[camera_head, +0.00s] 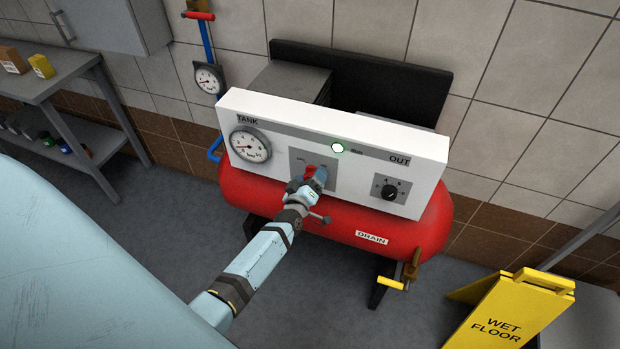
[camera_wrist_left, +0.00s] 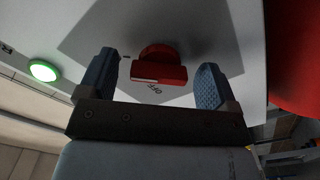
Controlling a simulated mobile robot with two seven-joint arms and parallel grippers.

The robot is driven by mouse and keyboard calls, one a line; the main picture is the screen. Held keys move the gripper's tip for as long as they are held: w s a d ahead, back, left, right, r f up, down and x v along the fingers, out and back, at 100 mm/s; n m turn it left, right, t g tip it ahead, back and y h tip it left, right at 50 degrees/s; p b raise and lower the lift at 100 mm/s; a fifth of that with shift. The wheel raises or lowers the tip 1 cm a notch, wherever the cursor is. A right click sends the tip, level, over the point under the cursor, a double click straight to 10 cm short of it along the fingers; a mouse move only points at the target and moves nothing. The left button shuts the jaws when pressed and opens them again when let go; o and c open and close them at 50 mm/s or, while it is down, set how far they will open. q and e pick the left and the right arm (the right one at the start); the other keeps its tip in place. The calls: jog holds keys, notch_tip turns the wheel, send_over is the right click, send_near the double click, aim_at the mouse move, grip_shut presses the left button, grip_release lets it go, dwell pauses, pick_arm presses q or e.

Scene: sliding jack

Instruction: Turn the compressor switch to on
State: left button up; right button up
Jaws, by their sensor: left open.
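The compressor's white control panel (camera_head: 262,108) sits on a red tank (camera_head: 245,192). The red switch knob (camera_head: 310,170) is on a grey plate near the panel's middle, partly hidden by my left gripper (camera_head: 316,178). In the left wrist view the knob (camera_wrist_left: 160,68) lies between my two blue fingers, with a visible gap on each side. The left gripper (camera_wrist_left: 157,62) is open and holds nothing. The letters "OFF" show on the plate (camera_wrist_left: 100,35) beside the knob's bar. My right gripper is not in view.
A green light (camera_head: 338,147) glows above the switch. A TANK gauge (camera_head: 250,145) is left of it, a black OUT knob (camera_head: 390,191) right. A yellow drain handle (camera_head: 393,283) sticks out below. A yellow wet floor sign (camera_head: 510,312) stands at lower right.

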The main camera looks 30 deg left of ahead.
pick_arm(q)
jog(key=b+v, duration=0.1)
jog(key=v, duration=1.2)
jog(key=shift+s+b, duration=0.3)
jog(key=shift+s, duration=0.1)
